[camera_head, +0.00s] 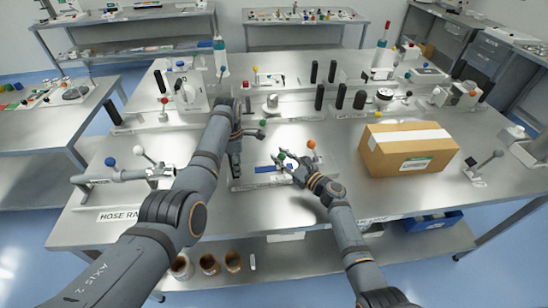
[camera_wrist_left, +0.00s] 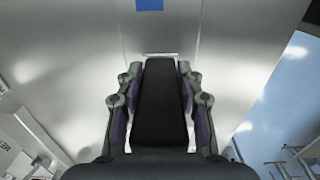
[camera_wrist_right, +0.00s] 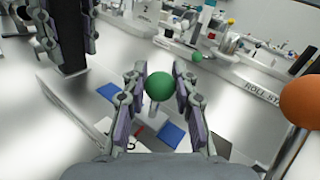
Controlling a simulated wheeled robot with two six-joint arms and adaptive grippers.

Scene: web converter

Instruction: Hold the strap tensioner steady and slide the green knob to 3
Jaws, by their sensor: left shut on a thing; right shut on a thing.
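The strap tensioner's pale base plate (camera_head: 240,184), with blue patches, lies at the middle front of the table. My left gripper (camera_head: 235,168) points down over its left end. In the left wrist view it is shut on a black upright handle (camera_wrist_left: 160,105), with a finger on each side. My right gripper (camera_head: 284,161) is shut on the green knob (camera_wrist_right: 161,86), a ball on a short pale stem, seen between its fingertips in the right wrist view. Blue patches (camera_wrist_right: 171,134) show on the plate below. I cannot read any scale numbers.
An orange ball on a rod (camera_head: 311,145) stands close right of my right gripper. A cardboard box (camera_head: 408,150) sits further right. The hose fixture with blue and white balls (camera_head: 130,173) is at left. Several black posts stand behind. The front table edge is mostly clear.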

